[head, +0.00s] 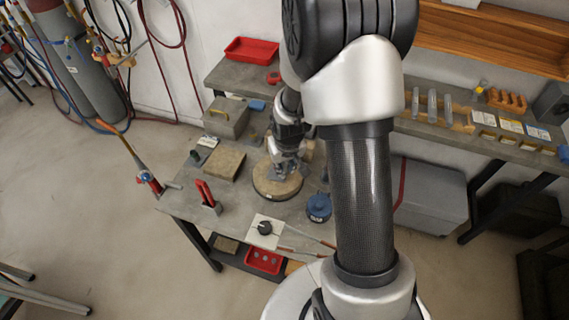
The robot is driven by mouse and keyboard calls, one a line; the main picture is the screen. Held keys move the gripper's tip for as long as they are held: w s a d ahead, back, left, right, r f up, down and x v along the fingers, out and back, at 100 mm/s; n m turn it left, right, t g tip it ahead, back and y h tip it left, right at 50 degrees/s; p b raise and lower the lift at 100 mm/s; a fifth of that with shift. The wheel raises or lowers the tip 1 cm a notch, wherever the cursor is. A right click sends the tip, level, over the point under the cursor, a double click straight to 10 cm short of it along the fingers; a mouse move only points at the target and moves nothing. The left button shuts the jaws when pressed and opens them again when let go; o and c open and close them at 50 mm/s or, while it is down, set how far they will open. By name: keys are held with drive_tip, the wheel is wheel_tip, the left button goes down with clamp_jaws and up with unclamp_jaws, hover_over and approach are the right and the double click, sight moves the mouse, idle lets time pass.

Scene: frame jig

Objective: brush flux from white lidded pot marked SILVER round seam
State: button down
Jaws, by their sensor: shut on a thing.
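My gripper (284,160) is low over a round turntable-like disc (278,184) on the grey metal table. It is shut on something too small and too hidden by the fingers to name. I cannot pick out a white lidded pot marked SILVER or read any such label. A blue lidded pot (319,207) with a label stands on the table right of the disc. Thin long-handled tools (300,250) lie near the front edge; I cannot tell whether one is a flux brush. The seam is not discernible. My arm hides part of the table's right side.
A white square with a black round piece (265,228), a red-handled tool in a stand (208,194), a brown block (224,164) and a torch (149,180) stand around the disc. A grey box (226,117) is behind. A bench with cards (511,126) is at right.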

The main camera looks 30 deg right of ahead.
drive_tip(key=shift+f+b, duration=0.45)
drive_tip(key=shift+f, duration=0.1)
drive_tip(key=shift+a, duration=0.1)
drive_tip(key=shift+w+a+b, duration=1.05)
drive_tip(key=shift+w+a, duration=0.5)
drive_tip(key=shift+a, duration=0.35)
drive_tip(key=shift+s+d+p, duration=0.65)
drive_tip(key=shift+s+d, duration=1.15)
drive_tip(key=shift+d, duration=0.2)
drive_tip(key=shift+w+a+b, duration=0.9)
drive_tip(key=shift+w+a, duration=0.9)
drive_tip(key=shift+a, duration=0.2)
drive_tip(key=shift+s+d+p, duration=0.55)
drive_tip(key=shift+s+d, duration=1.25)
drive_tip(key=shift+d, duration=0.2)
